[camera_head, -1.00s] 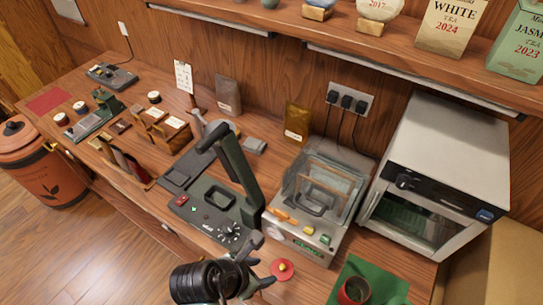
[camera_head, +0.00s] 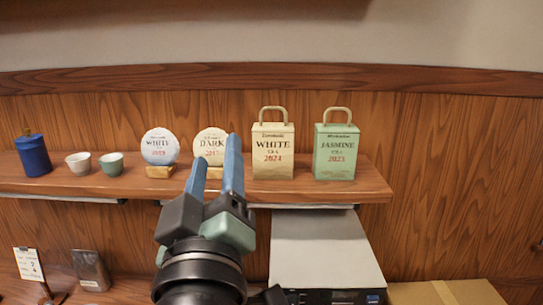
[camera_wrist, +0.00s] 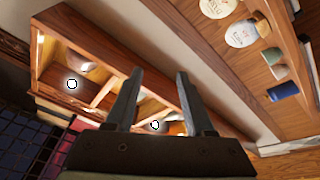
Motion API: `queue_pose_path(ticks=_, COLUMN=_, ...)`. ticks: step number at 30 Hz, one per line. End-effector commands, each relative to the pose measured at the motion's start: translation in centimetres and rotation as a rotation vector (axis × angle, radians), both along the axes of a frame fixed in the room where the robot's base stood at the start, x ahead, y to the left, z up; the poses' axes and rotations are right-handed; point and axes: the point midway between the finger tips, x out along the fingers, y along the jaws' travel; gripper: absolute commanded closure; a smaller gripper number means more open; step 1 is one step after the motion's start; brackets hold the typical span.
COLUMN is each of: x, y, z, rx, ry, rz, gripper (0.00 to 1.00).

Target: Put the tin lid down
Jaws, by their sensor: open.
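My gripper (camera_head: 216,152) is raised in front of the wall shelf, its two blue-grey fingers pointing up. In the wrist view its fingers (camera_wrist: 160,73) are apart with nothing between them. A blue tin (camera_head: 33,156) with a small knob on top stands at the left end of the shelf. A blue container, probably the same tin, shows at the right of the wrist view (camera_wrist: 284,91). I see no loose tin lid in either current view.
The wall shelf (camera_head: 115,188) holds two cups, round tea cakes on stands, a white tea box (camera_head: 273,152) and a green jasmine box (camera_head: 336,152). A grey oven (camera_head: 325,247) stands below. A lit wooden compartment (camera_wrist: 90,55) shows in the wrist view.

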Motion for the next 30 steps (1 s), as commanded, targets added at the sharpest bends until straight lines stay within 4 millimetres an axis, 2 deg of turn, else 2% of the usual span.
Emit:
queue_pose_path(ticks=1, x=-1.6, y=-1.8, z=4.2, rx=0.132, ry=-0.114, rz=0.021, gripper=0.46)
queue_pose_path(ticks=3, x=-4.0, y=-3.5, z=8.5, rx=0.289, ry=-0.243, rz=0.077, gripper=0.46)
queue_pose_path(ticks=6, x=-7.2, y=-5.2, z=12.8, rx=0.446, ry=-0.383, rz=0.161, gripper=0.46)
queue_pose_path(ticks=10, x=-9.7, y=-6.3, z=15.4, rx=0.547, ry=-0.477, rz=0.236, gripper=0.46)
queue_pose_path(ticks=13, x=-10.4, y=-6.5, z=16.1, rx=0.572, ry=-0.5, rz=0.258, gripper=0.46)
queue_pose_path(ticks=22, x=-10.3, y=-6.5, z=16.0, rx=0.574, ry=-0.496, rz=0.257, gripper=0.46)
queue_pose_path(ticks=30, x=-10.2, y=-6.3, z=11.2, rx=0.574, ry=-0.493, rz=0.262, gripper=0.46)
